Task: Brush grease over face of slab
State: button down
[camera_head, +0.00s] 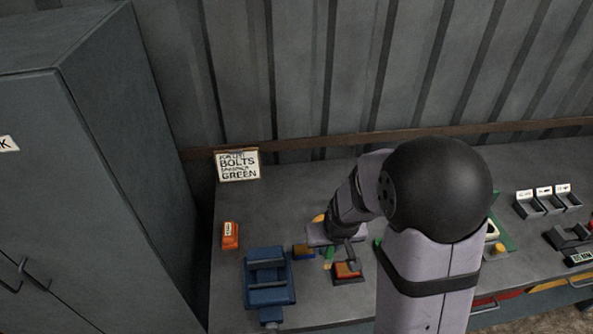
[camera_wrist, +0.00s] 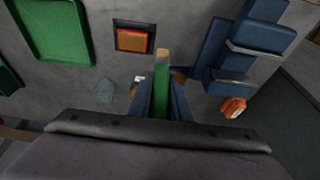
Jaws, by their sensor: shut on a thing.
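My gripper (camera_wrist: 162,88) is shut on a green-handled brush (camera_wrist: 161,85) with a tan tip. The brush tip lies just below a dark square frame (camera_wrist: 118,50) in the wrist view. An orange-red face (camera_wrist: 134,40) fills this frame; I cannot tell whether it is the slab or the grease. In the head view the frame shows on the bench (camera_head: 348,280), right of the blue device. My gripper is low over the bench there, mostly hidden by my arm. Contact between brush and orange face cannot be told.
A blue device with grey bars (camera_head: 268,278) stands at the bench's left. An orange box (camera_head: 230,235) lies behind it. A sign (camera_head: 238,165) stands at the wall. A green tray (camera_wrist: 55,32) is left in the wrist view. Grey bins (camera_head: 545,202) are farther right. A cabinet (camera_head: 90,150) bounds the left.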

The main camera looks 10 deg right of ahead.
jog(key=shift+w+d+r+p, duration=0.65)
jog(key=shift+d+r+p, duration=1.05)
jog(key=shift+p, duration=1)
notch_tip(320, 180, down, 8)
jog(key=b, duration=0.7)
jog(key=shift+b, duration=0.3)
jog(key=shift+d+b, duration=1.7)
jog(key=shift+d, duration=1.8)
jog(key=a+p, duration=0.5)
jog(key=a, duration=0.3)
notch_tip(320, 180, up, 8)
jog(key=p, duration=0.6)
jog(key=shift+d, duration=0.4)
